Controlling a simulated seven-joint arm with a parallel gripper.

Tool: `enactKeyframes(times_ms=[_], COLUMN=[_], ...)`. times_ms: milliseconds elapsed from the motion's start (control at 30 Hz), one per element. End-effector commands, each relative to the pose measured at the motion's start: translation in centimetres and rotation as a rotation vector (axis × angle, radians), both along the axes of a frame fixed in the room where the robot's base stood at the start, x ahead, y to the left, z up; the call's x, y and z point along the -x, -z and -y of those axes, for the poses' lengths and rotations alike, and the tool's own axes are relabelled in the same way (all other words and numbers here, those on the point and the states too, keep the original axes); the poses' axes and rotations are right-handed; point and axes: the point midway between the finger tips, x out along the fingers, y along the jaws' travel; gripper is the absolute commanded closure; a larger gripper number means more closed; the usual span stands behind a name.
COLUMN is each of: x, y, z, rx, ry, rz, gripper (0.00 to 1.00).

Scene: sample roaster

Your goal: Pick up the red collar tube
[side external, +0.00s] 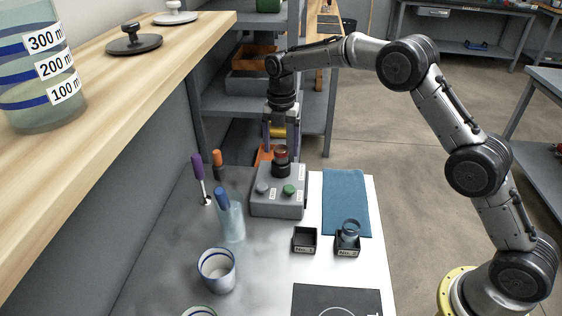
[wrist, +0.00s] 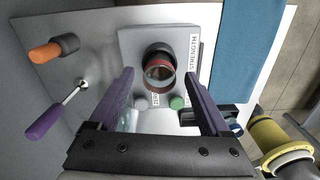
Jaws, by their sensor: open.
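The red collar tube (side external: 281,153) stands in a round black socket (side external: 281,169) on top of a grey box (side external: 276,204). In the wrist view I look down into the open mouth of the tube (wrist: 160,72), with its red collar around it. My gripper (side external: 281,149) is above the box, pointing down, with its purple fingers spread. In the wrist view my gripper (wrist: 159,75) has one finger on each side of the tube, with visible gaps. Nothing is held. The lower part of the tube is hidden in the socket.
The box has a grey knob (side external: 262,188) and a green knob (side external: 289,189). An orange-handled tool (side external: 217,160), a purple-handled tool (side external: 198,168) and a glass cup (side external: 231,222) stand left. Black holders (side external: 305,240) and a blue cloth (side external: 346,195) lie right. A white cup (side external: 217,270) stands in front.

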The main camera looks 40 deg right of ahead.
Motion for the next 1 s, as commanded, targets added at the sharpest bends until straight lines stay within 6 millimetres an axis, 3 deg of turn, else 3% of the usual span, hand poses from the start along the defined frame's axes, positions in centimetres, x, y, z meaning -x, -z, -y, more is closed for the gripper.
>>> enactKeyframes(times_ms=[133, 433, 867, 1000], x=[0.0, 0.0, 0.0, 0.0], y=[1.7, 2.1, 2.0, 2.0], z=[0.0, -0.1, -0.1, -0.1], rx=[0.0, 0.0, 0.0, 0.0], ry=[0.0, 0.0, 0.0, 0.0], rz=[-0.002, 0.0, 0.0, 0.001], gripper=[0.19, 0.19, 0.96, 1.0])
